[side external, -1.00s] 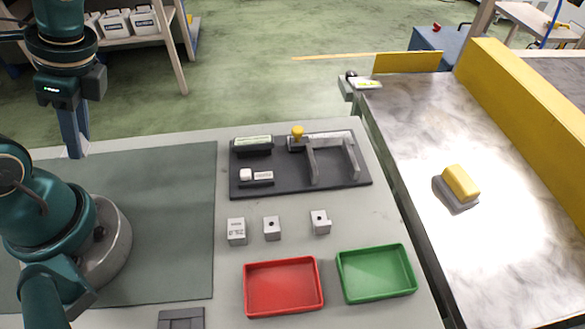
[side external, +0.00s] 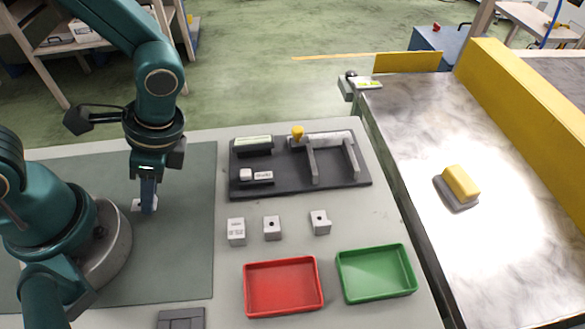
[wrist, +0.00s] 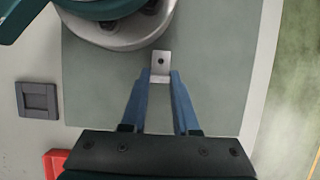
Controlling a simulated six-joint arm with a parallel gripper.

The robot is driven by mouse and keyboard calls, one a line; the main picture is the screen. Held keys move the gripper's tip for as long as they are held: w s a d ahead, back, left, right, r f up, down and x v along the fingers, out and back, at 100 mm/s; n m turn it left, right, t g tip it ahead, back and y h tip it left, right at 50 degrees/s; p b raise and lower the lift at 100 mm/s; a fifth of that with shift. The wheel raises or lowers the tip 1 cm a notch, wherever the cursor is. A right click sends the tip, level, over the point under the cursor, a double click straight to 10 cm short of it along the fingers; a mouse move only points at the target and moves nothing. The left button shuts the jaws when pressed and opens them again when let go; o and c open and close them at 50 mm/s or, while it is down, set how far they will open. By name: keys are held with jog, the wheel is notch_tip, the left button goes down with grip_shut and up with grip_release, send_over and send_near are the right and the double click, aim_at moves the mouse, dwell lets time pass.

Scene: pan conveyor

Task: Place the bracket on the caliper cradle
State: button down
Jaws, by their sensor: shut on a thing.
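The bracket (wrist: 160,66) is a small light metal piece with a dark hole, held between my fingertips in the wrist view. In the side view it shows as a pale piece (side external: 137,205) at the fingertips. My gripper (side external: 148,211) points down over the grey-green mat, beside my base, shut on the bracket. Its height over the mat is hard to judge. The caliper cradle appears to be the pair of grey upright jaws (side external: 314,165) on a dark plate, right of my gripper and well apart from it. The cradle is out of the wrist view.
The dark plate (side external: 275,189) also carries a green-topped block, a yellow knob and small white parts. Several small grey blocks (side external: 272,228) stand before it. A red tray (side external: 283,287) and green tray (side external: 377,273) lie nearer. A yellow-topped part (side external: 460,183) sits on the conveyor.

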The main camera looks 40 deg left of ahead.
jog(key=shift+f, duration=0.65)
jog(key=shift+f, duration=0.1)
jog(key=c, duration=0.7)
grip_release()
jog(key=shift+o, duration=0.2)
jog(key=w+r+n+t+h, duration=0.3)
jog(key=r+n+t, duration=0.5)
jog(key=r, duration=0.7)
jog(key=shift+w+d+n, duration=0.25)
jog(key=shift+w+n, duration=0.05)
jog(key=shift+a+t, duration=0.1)
jog(key=shift+t, duration=0.3)
jog(key=shift+c, duration=0.7)
